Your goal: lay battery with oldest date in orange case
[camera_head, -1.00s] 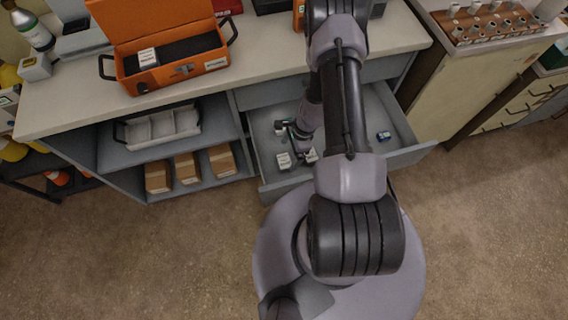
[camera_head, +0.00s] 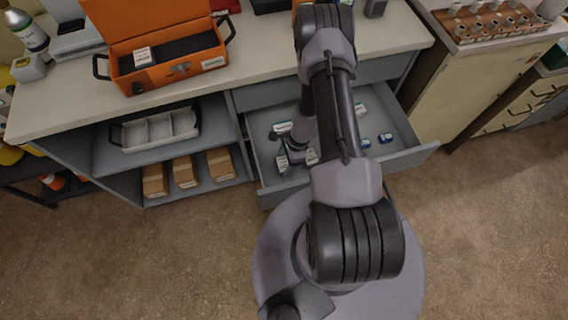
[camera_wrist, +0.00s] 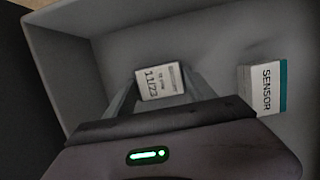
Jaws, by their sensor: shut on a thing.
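In the wrist view my gripper (camera_wrist: 161,84) is shut on a small white battery (camera_wrist: 160,80) with the printed date 11/23, in a corner of the drawer. In the head view my gripper (camera_head: 290,152) is low in the open drawer (camera_head: 412,158) at its front left, partly hidden by my arm. The orange case (camera_head: 128,75) stands open on the counter at upper left. A small white labelled block (camera_head: 144,57) sits at the left of its dark interior; its print is too small to read.
A white box marked SENSOR (camera_wrist: 262,88) lies right of the battery. Small blue items (camera_head: 386,138) lie in the drawer's right part. A divided grey tray (camera_head: 160,130) and brown boxes (camera_head: 184,171) fill the shelves at left.

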